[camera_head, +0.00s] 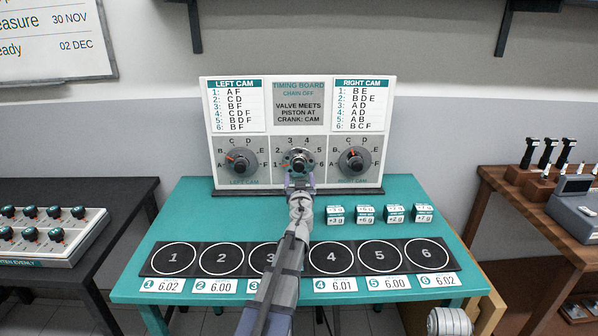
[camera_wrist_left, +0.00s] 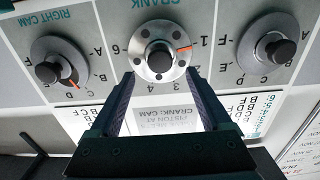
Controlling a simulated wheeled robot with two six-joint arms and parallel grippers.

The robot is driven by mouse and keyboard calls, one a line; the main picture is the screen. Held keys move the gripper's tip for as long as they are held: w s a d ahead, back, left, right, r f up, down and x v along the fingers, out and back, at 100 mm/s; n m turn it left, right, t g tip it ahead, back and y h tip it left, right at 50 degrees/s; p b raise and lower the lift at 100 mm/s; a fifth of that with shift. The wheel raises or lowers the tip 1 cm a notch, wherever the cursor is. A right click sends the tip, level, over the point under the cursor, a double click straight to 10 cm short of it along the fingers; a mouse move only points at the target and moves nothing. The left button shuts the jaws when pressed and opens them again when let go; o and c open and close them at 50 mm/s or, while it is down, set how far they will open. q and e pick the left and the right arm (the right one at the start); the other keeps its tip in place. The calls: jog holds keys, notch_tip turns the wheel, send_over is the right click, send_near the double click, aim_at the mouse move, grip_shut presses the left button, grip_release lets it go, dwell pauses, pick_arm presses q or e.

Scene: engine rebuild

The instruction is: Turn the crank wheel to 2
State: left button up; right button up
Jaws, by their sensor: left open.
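The silver crank wheel (camera_head: 298,160) with a black centre knob sits in the middle panel of the upright timing board (camera_head: 297,186). In the left wrist view, turned upside down, the crank wheel (camera_wrist_left: 159,73) shows its orange mark pointing at 1. My left gripper (camera_head: 299,182) is in front of the board, just below the wheel's middle. In the wrist view its open fingers (camera_wrist_left: 160,80) reach the wheel's near rim, one toward each side, with nothing between them. I cannot tell whether they touch it. My right gripper is not visible.
The left cam dial (camera_head: 240,161) and right cam dial (camera_head: 354,161) flank the wheel closely. Below, the teal table (camera_head: 190,215) bears a black strip (camera_head: 197,273) of numbered circles and small weight-marked boxes (camera_head: 365,214) right of my arm.

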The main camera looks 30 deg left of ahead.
aim_at(299, 168)
pick_arm(q)
jog(key=x, duration=0.5)
jog(key=shift+w, duration=0.2)
jog(key=shift+c, duration=0.4)
grip_shut()
